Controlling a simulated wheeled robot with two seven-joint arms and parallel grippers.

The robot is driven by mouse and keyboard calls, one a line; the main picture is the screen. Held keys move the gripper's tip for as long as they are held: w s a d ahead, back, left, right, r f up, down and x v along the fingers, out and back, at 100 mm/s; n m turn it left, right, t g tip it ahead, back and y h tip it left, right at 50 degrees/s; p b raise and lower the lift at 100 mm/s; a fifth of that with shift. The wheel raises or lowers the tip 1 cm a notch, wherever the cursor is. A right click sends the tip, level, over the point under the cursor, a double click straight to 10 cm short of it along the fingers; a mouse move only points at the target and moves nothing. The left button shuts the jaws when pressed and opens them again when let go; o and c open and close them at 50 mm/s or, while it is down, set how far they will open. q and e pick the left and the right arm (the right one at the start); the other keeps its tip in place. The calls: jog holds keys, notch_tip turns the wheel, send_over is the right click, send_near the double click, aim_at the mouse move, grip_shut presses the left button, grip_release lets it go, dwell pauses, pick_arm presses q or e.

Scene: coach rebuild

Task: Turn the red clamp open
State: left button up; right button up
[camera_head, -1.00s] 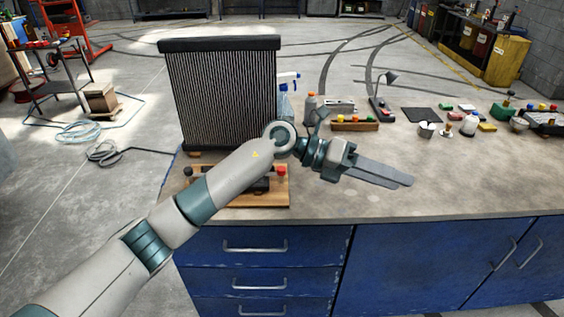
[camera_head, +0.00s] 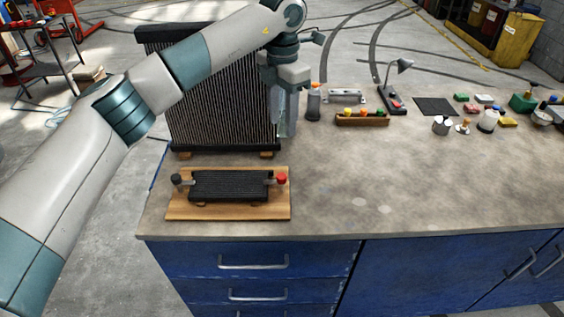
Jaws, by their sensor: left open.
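The red clamp is a small red knob (camera_head: 281,178) on a short metal lever at the right end of a black ribbed block (camera_head: 230,186). The block sits on a wooden board (camera_head: 190,211) near the bench's front left. A dark knob (camera_head: 176,179) on a similar lever is at the block's left end. My left gripper (camera_head: 284,108) points down behind and above the board, by the radiator's right edge, clear of the red knob. It is open; its fingers are hard to separate from the bottle behind. My right gripper is out of view.
A large black radiator (camera_head: 222,120) stands behind the board, partly covered by my left arm. A clear bottle (camera_head: 291,118) and a grey bottle with an orange cap (camera_head: 314,101) stand to its right. A wooden tray (camera_head: 361,120) lies farther right. The bench's front middle is clear.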

pick_arm(q)
jog(key=shift+s+r, duration=0.15)
jog(key=shift+s, duration=0.1)
jog(key=shift+w, duration=0.1)
jog(key=p, duration=0.7)
send_near(282, 176)
notch_tip(282, 176, down, 7)
jog(key=shift+f, duration=0.6)
jog(key=shift+c, duration=0.7)
jog(key=c, duration=0.9)
